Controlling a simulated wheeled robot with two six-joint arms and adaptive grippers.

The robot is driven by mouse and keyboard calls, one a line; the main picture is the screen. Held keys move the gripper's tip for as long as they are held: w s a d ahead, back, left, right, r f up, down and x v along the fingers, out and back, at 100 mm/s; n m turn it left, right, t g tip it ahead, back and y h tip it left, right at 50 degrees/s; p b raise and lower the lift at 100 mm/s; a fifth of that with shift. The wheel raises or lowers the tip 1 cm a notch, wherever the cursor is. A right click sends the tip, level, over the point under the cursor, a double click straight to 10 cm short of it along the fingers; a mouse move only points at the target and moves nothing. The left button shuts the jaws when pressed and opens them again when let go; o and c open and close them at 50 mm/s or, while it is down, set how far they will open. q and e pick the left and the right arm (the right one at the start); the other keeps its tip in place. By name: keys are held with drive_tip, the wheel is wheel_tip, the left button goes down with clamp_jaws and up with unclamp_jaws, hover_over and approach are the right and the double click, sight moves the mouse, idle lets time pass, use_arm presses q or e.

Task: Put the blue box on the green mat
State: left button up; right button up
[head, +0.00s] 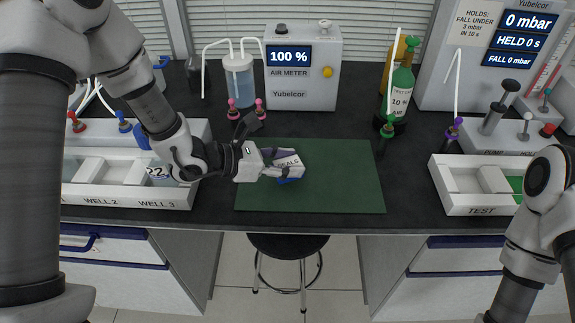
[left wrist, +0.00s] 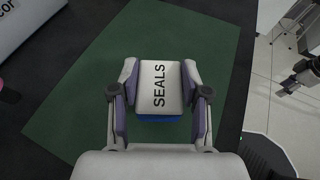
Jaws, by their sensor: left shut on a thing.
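The blue box has a white top marked SEALS (head: 290,166) and a blue lower part. It also shows in the left wrist view (left wrist: 160,88). My left gripper (head: 283,163) is shut on it, with one finger on each side. The box is over the left-centre part of the green mat (head: 345,185), within its edges. I cannot tell whether its underside touches the mat. My right arm is at the lower right of the head view, its gripper out of that picture. What looks like my right gripper (left wrist: 300,77) shows small at the right of the left wrist view.
The mat lies on a dark bench (head: 330,125). An air meter (head: 303,70), a clear jar (head: 238,78) and a green bottle (head: 400,90) stand behind it. A white well tray (head: 120,200) is at left, a TEST tray (head: 470,200) at right. The mat's right half is clear.

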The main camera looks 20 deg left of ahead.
use_arm(q)
drive_tip(key=shift+a+f, duration=0.1)
drive_tip(key=shift+f, duration=0.95)
drive_tip(key=o, duration=1.2)
drive_tip(key=shift+c, duration=0.2)
